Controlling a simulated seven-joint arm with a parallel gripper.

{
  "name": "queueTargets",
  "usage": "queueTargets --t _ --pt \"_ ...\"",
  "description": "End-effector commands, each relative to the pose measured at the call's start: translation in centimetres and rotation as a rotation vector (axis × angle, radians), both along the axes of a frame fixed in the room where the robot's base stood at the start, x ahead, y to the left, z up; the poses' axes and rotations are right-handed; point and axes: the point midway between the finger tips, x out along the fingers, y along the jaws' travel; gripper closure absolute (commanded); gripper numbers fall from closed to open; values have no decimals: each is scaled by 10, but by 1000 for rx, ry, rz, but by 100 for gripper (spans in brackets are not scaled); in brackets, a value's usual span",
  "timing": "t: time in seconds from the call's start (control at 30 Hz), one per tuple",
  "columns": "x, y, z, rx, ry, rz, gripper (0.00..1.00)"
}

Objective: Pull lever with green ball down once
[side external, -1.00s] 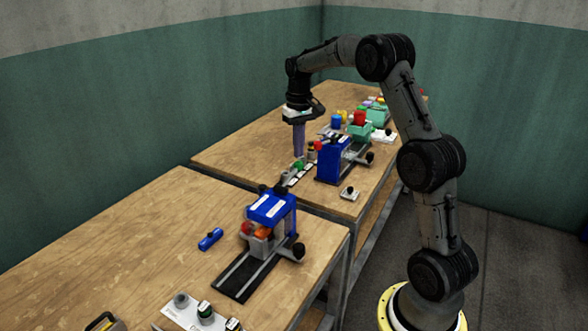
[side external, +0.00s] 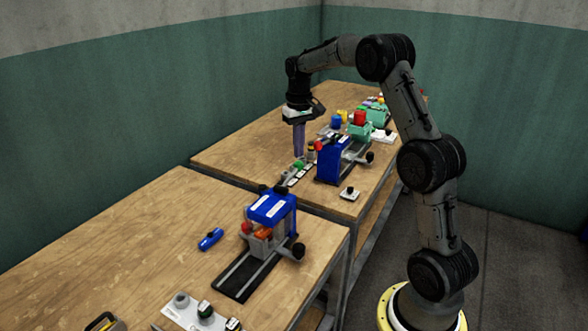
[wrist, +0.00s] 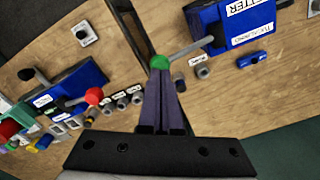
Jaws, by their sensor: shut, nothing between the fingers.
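The green ball (wrist: 160,62) shows in the wrist view at the end of a grey lever rod (wrist: 188,52). The rod runs right to a blue press (wrist: 240,22) with white labels. My gripper's purple fingers (wrist: 164,98) are shut and empty, and their tips overlap the ball's lower edge in this view. I cannot tell whether they touch it. In the side view my gripper (side external: 299,153) points straight down over the near end of the far table.
A blue press (side external: 335,160) with a red ball stands right of my gripper on the far table. Another blue press (side external: 272,208) stands on the near table (side external: 120,235). A blue part (side external: 210,239) lies beside it. A narrow gap separates the tables.

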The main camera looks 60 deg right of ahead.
Motion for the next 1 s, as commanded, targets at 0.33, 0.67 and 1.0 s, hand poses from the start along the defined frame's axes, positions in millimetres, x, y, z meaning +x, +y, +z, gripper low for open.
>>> queueTargets --t 0.33,0.67,1.0 --pt "0 0 0 0 0 0 100" --pt "0 0 -8 0 0 0 100" --pt "0 0 -17 0 1 0 100"
